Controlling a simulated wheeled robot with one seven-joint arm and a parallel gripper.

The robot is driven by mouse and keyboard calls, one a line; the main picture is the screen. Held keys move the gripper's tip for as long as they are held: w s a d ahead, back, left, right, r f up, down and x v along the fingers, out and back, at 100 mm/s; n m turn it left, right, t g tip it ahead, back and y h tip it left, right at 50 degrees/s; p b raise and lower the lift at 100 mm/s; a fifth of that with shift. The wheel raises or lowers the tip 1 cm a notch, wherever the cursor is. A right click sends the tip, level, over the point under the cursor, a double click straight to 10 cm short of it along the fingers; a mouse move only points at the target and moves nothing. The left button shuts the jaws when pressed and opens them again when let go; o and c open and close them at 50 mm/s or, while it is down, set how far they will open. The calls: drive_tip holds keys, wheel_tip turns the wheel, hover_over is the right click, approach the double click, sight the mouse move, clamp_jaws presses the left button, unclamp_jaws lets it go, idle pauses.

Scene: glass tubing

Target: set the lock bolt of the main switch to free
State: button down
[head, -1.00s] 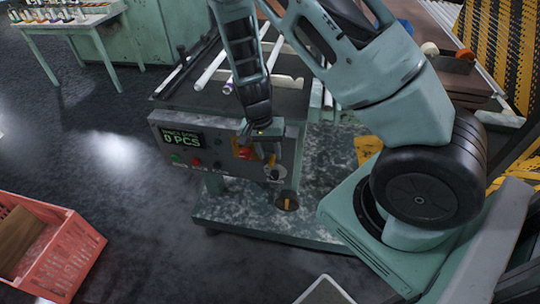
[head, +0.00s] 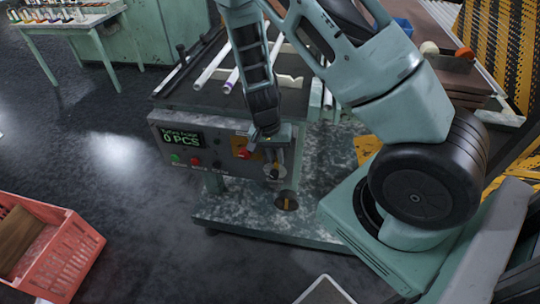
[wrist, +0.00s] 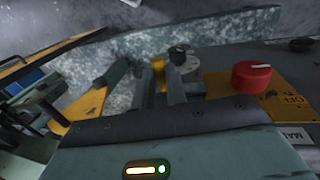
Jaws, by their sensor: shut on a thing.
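The main switch (head: 244,154) is a red round knob on a yellow plate on the front of the grey control panel. It also shows in the wrist view (wrist: 251,76), to the right of my fingers, with its pale mark and the word OFF on the plate. My gripper (head: 274,158) is just right of the knob, at the panel front. In the wrist view my gripper (wrist: 161,88) has its fingers closed on a small part, apparently the lock bolt, mostly hidden between them. Its exact setting cannot be told.
A pale round dial with a black knob (wrist: 186,60) sits just beyond my fingers. The panel also has a green display (head: 182,139) and green and red buttons. A red crate (head: 62,255) stands on the floor at left. The floor between is clear.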

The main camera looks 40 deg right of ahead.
drive_tip(key=shift+s+d, duration=0.7)
drive_tip(key=shift+s, duration=0.15)
drive_tip(key=c, duration=1.4)
unclamp_jaws()
wheel_tip(320, 180, up, 17)
drive_tip(key=w+a+p, duration=0.1)
drive_tip(key=w+a, duration=0.1)
drive_tip(key=shift+w, duration=0.35)
drive_tip(key=shift+a, duration=0.1)
drive_tip(key=s+a+r+n+y, duration=0.1)
drive_tip(key=s+a+r+n, duration=0.2)
drive_tip(key=a, duration=0.5)
drive_tip(key=s+a+r+n+y, duration=0.1)
drive_tip(key=s+a+r+n, duration=0.1)
drive_tip(key=s+a+n, duration=0.35)
drive_tip(key=s+a+r+n+t, duration=0.1)
drive_tip(key=s+a+r+n, duration=0.2)
drive_tip(key=s+a+n, duration=0.6)
drive_tip(key=shift+s+a+n+t, duration=0.2)
drive_tip(key=shift+s+n+t, duration=0.05)
drive_tip(key=shift+n+t, duration=0.15)
